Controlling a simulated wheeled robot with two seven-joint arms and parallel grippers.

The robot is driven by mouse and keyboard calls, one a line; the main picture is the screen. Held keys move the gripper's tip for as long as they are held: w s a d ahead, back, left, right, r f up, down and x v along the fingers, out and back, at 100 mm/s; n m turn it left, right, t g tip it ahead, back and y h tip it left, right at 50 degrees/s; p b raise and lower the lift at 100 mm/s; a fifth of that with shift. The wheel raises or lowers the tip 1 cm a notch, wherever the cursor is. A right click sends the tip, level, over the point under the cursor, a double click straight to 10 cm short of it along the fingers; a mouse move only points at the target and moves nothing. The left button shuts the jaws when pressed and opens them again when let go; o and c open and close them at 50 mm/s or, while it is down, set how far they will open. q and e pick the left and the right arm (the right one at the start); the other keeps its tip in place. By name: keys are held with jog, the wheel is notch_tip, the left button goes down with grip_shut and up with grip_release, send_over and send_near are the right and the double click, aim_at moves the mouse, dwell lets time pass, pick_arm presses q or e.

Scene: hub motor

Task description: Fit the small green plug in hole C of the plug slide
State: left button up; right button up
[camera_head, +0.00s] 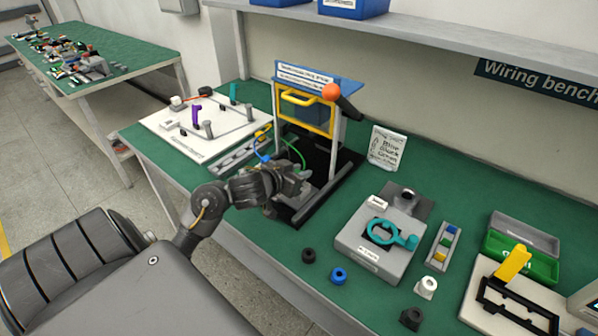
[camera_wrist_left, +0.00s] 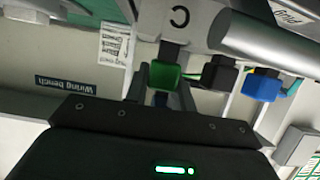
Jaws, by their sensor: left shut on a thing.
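My left gripper (camera_head: 292,188) is at the front of the dark stand with the yellow handle (camera_head: 306,112). In the left wrist view it is shut on the small green plug (camera_wrist_left: 166,75), a green block with a dark part above it. A grey plate marked C (camera_wrist_left: 192,14), apparently part of the plug slide, is just above the green plug. I cannot tell whether the plug is in the hole. A black plug (camera_wrist_left: 221,75) and a blue plug (camera_wrist_left: 262,86) are beside it to the right. My right gripper is not in view.
A white board with pegs (camera_head: 195,140) lies left of the stand. A grey fixture with a teal ring (camera_head: 385,233) is to the right. Loose black (camera_head: 309,256) and blue (camera_head: 338,275) round parts lie in front. A written card (camera_head: 386,148) stands behind.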

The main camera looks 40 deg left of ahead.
pick_arm(q)
jog(key=shift+f, duration=0.4)
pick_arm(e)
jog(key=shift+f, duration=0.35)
pick_arm(q)
jog(key=o, duration=1)
jog(key=shift+o, duration=0.2)
jog(key=p+v, duration=0.1)
jog(key=v, duration=0.4)
jog(key=shift+s+r, duration=0.1)
jog(key=shift+r, duration=0.05)
jog(key=p+v, duration=0.1)
jog(key=v, duration=0.3)
jog(key=shift+s+p, duration=0.15)
jog(key=shift+p, duration=0.2)
jog(key=shift+s+r, duration=0.2)
jog(key=shift+s, duration=0.4)
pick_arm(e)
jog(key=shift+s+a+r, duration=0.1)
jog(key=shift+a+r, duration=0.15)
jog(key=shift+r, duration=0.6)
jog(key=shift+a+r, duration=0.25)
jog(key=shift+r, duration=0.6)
